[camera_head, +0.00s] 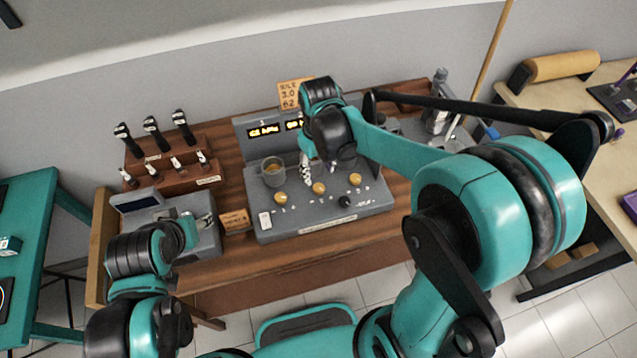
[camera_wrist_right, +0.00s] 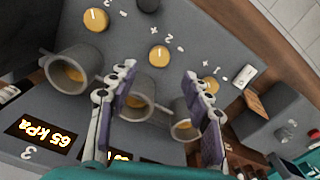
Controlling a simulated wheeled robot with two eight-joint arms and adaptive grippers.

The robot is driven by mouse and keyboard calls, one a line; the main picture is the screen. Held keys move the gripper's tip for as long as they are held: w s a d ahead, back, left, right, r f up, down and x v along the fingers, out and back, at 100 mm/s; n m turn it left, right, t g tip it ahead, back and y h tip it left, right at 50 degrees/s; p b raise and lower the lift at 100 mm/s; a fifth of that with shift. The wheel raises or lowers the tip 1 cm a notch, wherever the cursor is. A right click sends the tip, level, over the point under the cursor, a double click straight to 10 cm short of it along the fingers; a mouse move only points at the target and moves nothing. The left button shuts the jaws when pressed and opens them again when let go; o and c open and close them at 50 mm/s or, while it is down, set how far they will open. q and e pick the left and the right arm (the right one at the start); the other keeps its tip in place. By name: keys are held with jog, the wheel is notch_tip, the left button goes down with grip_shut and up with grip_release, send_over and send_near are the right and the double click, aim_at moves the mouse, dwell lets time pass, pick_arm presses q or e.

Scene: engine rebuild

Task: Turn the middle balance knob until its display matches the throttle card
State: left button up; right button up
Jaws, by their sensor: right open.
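The grey balance console (camera_head: 262,222) stands on the wooden bench with three yellow knobs in a row. The middle knob (camera_head: 319,188) also shows in the right wrist view (camera_wrist_right: 158,55), its white mark visible. The first display (camera_head: 264,131) seems to read 62 kPa; the middle display (camera_head: 294,125) is partly covered by my right arm. In the wrist view the third display (camera_wrist_right: 42,134) reads 65 kPa. An orange card (camera_head: 293,93) behind seems to end in 62. My right gripper (camera_wrist_right: 160,105) is open, above the cups behind the middle knob, not touching it. My left gripper's fingers are unclear.
Grey cups rise behind the knobs; one cup (camera_head: 273,172) is clear, the others are partly hidden by my right gripper. A black knob (camera_head: 346,201) sits front right. A tool rack (camera_head: 173,176) and a grey box with a screen (camera_head: 140,201) stand left.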

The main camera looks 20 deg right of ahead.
aim_at(319, 187)
notch_tip(319, 187, down, 7)
jog(key=shift+f+b, duration=0.1)
jog(key=shift+b, duration=0.75)
grip_shut()
